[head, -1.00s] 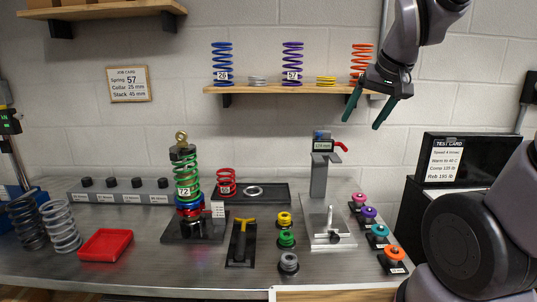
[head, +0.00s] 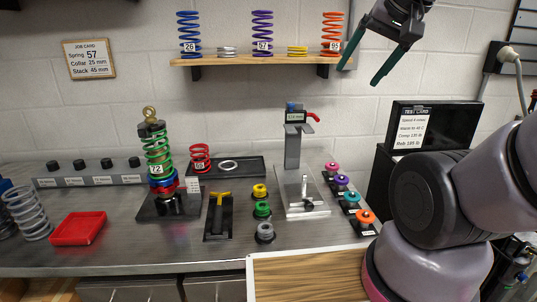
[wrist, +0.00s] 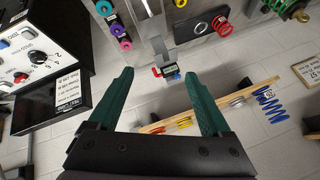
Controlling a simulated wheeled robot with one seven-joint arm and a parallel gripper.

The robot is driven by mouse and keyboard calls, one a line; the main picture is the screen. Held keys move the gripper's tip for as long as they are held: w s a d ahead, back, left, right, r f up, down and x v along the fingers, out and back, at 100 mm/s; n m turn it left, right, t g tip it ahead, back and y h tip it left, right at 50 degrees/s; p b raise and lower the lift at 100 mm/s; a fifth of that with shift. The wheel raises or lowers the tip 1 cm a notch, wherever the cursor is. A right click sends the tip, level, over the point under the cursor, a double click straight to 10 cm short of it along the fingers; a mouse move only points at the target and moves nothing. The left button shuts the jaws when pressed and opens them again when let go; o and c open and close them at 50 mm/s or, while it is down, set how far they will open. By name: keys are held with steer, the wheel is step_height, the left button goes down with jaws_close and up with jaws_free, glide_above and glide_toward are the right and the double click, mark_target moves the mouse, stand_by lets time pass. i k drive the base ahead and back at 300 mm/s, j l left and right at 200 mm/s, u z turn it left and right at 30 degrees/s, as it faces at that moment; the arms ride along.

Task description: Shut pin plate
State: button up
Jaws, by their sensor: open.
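A silver metal plate (head: 312,208) with a small upright pin-like part lies on the bench, right of centre in the head view. Behind it stands a grey post (head: 292,150) with a digital gauge and a red lever (head: 313,117). I cannot tell for certain which part is the pin plate, or whether it is open or shut. My gripper (head: 359,76) is open and empty, high above the bench near the shelf's right end. In the wrist view its green fingers (wrist: 160,76) are spread, with the gauge head (wrist: 168,72) beyond and between them.
A wall shelf (head: 240,60) with springs is left of my gripper. Coloured pucks (head: 351,198) line the bench's right side. A green-spring shock (head: 157,155), a yellow-handled tool (head: 219,205), a red tray (head: 78,229) and a black test box (head: 435,125) stand around.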

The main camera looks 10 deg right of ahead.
mark_target(307, 195)
steer(key=k+l, duration=0.25)
steer(key=l, duration=0.15)
steer(key=k+l, duration=0.2)
steer(key=l, duration=0.2)
steer(key=k+l, duration=0.25)
steer(key=l, duration=0.15)
steer(key=i+u, duration=0.05)
